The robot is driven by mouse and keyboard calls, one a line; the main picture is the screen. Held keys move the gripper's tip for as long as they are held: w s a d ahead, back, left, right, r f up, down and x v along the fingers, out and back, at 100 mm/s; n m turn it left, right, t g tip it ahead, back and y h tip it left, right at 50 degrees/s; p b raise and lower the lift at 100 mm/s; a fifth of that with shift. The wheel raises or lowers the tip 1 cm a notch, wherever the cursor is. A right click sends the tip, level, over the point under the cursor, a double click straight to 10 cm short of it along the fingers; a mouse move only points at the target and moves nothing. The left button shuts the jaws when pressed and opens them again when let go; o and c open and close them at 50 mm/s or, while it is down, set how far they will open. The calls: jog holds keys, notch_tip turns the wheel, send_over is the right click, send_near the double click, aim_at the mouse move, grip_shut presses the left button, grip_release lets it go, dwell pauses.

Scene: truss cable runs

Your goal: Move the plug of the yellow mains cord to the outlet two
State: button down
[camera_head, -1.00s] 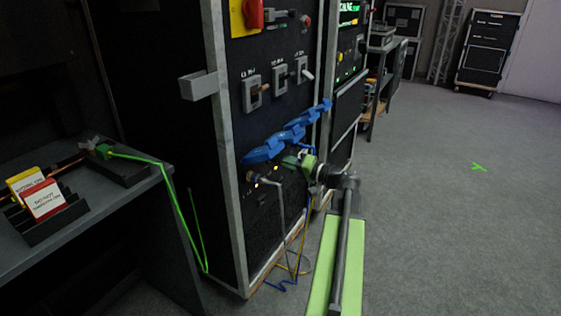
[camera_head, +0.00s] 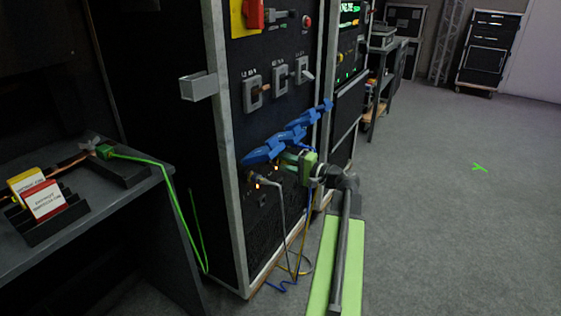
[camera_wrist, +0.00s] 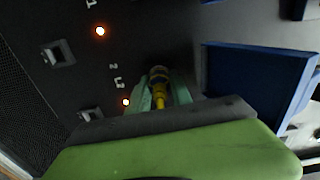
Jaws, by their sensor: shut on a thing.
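My gripper (camera_head: 300,160) is at the black cabinet's lower front, just below the blue flaps. In the wrist view my gripper (camera_wrist: 160,92) has its green fingers shut on the yellow plug (camera_wrist: 159,88). The plug points at the dark panel beside a white "2" label (camera_wrist: 117,82). I cannot tell whether its tip is seated in an outlet; the fingers hide it. The yellow cord (camera_head: 309,205) hangs from the gripper area towards the floor.
Blue flaps (camera_head: 284,140) stick out just above my gripper, and one (camera_wrist: 255,80) is close on the right in the wrist view. A grey cord (camera_head: 283,210) hangs left of the yellow one. Orange lights (camera_wrist: 100,31) glow on the panel. Floor (camera_head: 450,230) at right is clear.

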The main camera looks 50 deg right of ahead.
jog(key=shift+w+a, duration=0.1)
jog(key=shift+a, duration=0.05)
jog(key=m, duration=0.2)
jog(key=shift+m, duration=0.4)
jog(key=c, duration=1.1)
grip_release()
jog(key=shift+v, duration=2.55)
